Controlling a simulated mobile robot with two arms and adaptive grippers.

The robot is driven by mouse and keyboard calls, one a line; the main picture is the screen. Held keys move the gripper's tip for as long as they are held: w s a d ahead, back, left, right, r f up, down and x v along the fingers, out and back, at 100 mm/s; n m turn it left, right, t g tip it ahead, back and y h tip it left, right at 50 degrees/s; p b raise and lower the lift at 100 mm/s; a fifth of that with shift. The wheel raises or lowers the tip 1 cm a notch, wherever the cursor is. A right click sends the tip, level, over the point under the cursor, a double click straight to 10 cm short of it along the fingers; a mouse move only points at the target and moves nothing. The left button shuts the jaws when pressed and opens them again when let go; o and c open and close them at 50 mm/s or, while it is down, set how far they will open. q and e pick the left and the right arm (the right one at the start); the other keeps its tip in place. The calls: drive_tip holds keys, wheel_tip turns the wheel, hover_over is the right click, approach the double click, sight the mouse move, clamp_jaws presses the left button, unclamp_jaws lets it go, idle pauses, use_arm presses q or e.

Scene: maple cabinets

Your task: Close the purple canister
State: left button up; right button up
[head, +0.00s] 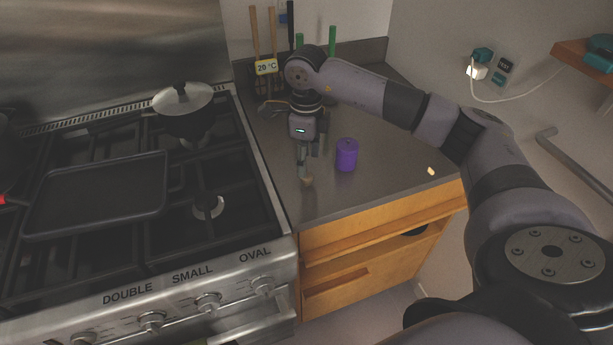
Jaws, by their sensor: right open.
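The purple canister (347,155) stands upright on the dark grey counter, right of the stove. Its top is too small to tell whether a lid sits on it. My right gripper (309,164) points down just left of the canister, apart from it, with its fingers open. A small brown piece (307,181) is at or just below the fingertips; I cannot tell whether it touches them or what it is. My left gripper is not in view.
The stove with a black griddle (100,193) and a lidded pot (184,106) is on the left. Long-handled utensils (272,35) and a "20 °C" display (266,67) are behind my arm. A small pale piece (432,171) lies near the counter's right edge. The front counter is mostly clear.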

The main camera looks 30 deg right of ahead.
sight(307, 179)
drive_tip(key=shift+f, duration=0.2)
wheel_tip(307, 179, down, 4)
drive_tip(key=shift+d+r+p, duration=0.1)
drive_tip(key=shift+r+p, duration=0.1)
drive_tip(key=shift+p, duration=0.9)
drive_tip(key=shift+f, duration=0.65)
drive_tip(key=c, duration=0.9)
drive_tip(key=shift+r, duration=0.1)
